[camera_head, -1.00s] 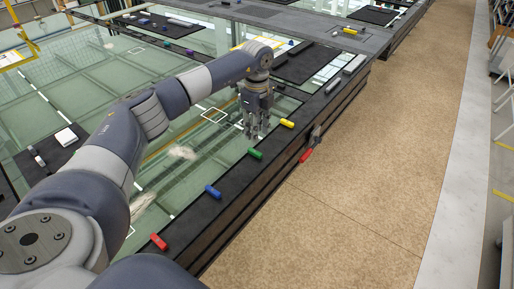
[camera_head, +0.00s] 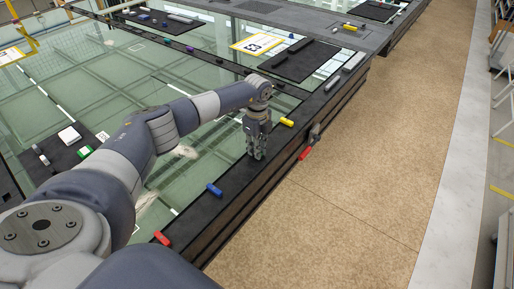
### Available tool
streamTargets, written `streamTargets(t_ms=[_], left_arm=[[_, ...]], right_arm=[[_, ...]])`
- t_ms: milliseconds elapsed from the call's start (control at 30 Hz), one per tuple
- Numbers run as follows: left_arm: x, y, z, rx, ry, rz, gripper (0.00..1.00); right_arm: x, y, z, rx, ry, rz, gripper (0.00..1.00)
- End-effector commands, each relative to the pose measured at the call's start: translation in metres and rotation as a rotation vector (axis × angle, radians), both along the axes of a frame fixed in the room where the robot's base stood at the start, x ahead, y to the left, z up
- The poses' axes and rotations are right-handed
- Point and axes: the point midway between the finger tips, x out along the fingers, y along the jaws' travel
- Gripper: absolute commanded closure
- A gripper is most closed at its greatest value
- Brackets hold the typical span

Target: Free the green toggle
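My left gripper (camera_head: 257,156) points down onto the dark frame rail (camera_head: 231,186), between the blue toggle (camera_head: 214,190) and the yellow toggle (camera_head: 286,122). The green toggle is hidden behind the gripper's fingers; I cannot tell whether they touch or hold it. The finger opening is too small to make out. A red toggle (camera_head: 162,238) lies on the rail at the near end. My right gripper is not in view.
A grey bracket with a red handle (camera_head: 305,153) sticks out from the rail's outer side. Glass panes (camera_head: 100,95) lie left of the rail. The brown floor (camera_head: 380,180) at right is clear.

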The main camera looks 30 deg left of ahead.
Motion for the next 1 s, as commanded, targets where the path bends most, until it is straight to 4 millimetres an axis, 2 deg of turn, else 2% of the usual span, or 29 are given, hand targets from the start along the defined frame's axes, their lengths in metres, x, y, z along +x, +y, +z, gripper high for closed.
streamTargets(t_ms=[367, 567, 1000], left_arm=[[0.000, 0.000, 0.000, 0.000, -0.001, -0.014, 1.00], [0.000, 0.001, -0.001, 0.001, -0.002, -0.087, 1.00], [-0.003, 0.002, -0.002, 0.001, -0.002, -0.460, 1.00]], right_arm=[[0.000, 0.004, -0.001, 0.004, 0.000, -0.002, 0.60], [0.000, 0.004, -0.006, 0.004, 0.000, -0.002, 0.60], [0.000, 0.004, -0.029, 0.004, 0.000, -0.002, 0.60]])
